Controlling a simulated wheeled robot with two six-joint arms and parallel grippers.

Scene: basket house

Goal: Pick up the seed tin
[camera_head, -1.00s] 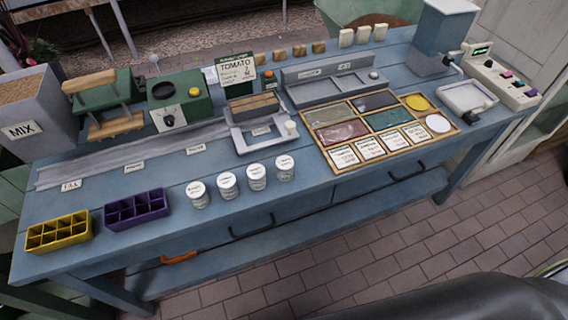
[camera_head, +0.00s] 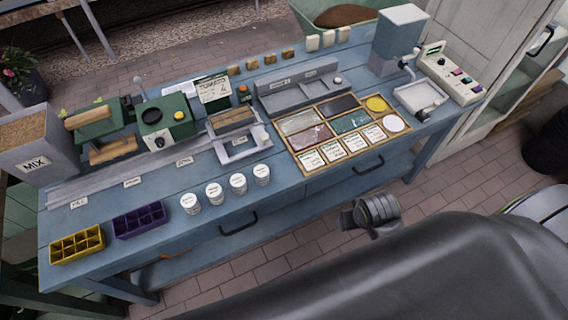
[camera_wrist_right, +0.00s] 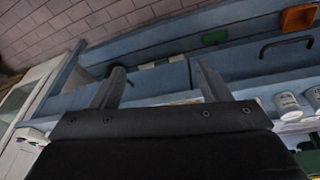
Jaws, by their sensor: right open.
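Several white lidded tins with printed labels stand upright in a row along the bench's front edge in the head view: a leftmost tin (camera_head: 190,204), a second tin (camera_head: 214,194), a third tin (camera_head: 238,184) and a rightmost tin (camera_head: 262,175). Their labels are too small to read, so I cannot tell which is the seed tin. Two tins show at the right of the right wrist view, the nearer one (camera_wrist_right: 288,105) whole. My right gripper (camera_wrist_right: 160,67) is open and empty before the bench front, apart from the tins. My left gripper is not in view.
The blue bench (camera_head: 285,195) has drawer handles on its front. A yellow cell tray (camera_head: 77,244) and a purple cell tray (camera_head: 139,220) lie left of the tins. A wooden compartment tray (camera_head: 347,132) lies right.

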